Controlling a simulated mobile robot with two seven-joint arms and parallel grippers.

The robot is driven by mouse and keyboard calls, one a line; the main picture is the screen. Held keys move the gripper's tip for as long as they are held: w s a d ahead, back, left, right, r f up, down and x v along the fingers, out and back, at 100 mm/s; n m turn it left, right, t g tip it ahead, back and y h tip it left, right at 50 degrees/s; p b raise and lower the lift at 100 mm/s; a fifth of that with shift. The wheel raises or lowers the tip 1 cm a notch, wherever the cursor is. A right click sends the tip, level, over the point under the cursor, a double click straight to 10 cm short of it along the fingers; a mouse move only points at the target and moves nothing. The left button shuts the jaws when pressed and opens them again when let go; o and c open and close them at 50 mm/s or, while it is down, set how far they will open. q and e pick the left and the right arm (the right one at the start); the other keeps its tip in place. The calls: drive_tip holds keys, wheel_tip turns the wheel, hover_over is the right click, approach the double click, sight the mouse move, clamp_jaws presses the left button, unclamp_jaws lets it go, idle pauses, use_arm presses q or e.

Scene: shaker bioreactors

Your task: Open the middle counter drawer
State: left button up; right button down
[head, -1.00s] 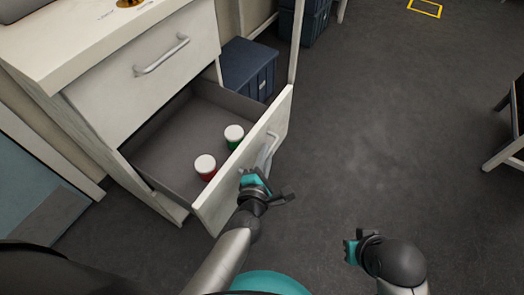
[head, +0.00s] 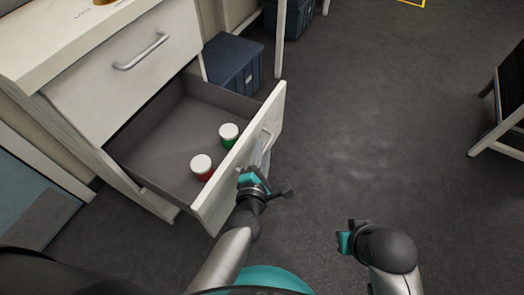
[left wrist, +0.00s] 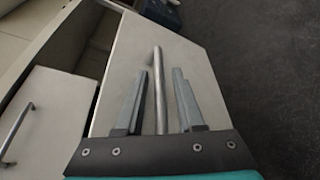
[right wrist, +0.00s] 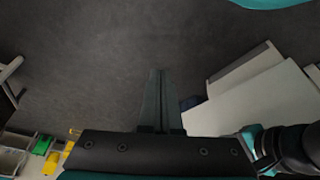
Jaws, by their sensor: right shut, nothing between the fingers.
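The drawer (head: 234,171) below the counter's upper drawer is pulled well out, and its grey inside shows. Its bar handle (head: 267,140) is on the white front, and it also shows in the left wrist view (left wrist: 159,90). My left gripper (head: 262,172) is at this handle. In the left wrist view my left gripper (left wrist: 164,72) has its fingers apart, one on each side of the bar, with gaps showing. My right gripper (head: 345,240) is away from the drawer over the floor. In the right wrist view its fingers (right wrist: 160,75) are together and empty.
A white-lidded red jar (head: 202,166) and a white-lidded green jar (head: 229,134) stand in the drawer. The upper drawer (head: 125,75) is closed. A dark blue bin (head: 233,65) sits behind the open drawer. Floor (head: 380,110) to the right is clear.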

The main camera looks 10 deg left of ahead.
use_arm(q)
drive_tip(key=shift+o, duration=0.3)
use_arm(e)
drive_tip(key=shift+r, duration=0.1)
use_arm(q)
drive_tip(key=shift+s, duration=0.1)
drive_tip(key=shift+s+r, duration=0.1)
drive_tip(key=shift+s, duration=0.15)
drive_tip(key=p+v, duration=0.2)
drive_tip(key=v, duration=0.4)
drive_tip(key=shift+s, duration=0.35)
use_arm(e)
drive_tip(key=shift+g, duration=0.4)
drive_tip(key=shift+s+d+f, duration=0.1)
drive_tip(key=shift+s+f, duration=0.1)
drive_tip(key=shift+f, duration=0.6)
drive_tip(key=shift+s+d+f, duration=0.1)
drive_tip(key=shift+s+f, duration=0.1)
drive_tip(key=shift+f, duration=0.6)
drive_tip(key=shift+s+f, duration=0.2)
drive_tip(key=shift+f, duration=0.6)
use_arm(q)
drive_tip(key=shift+s, duration=0.1)
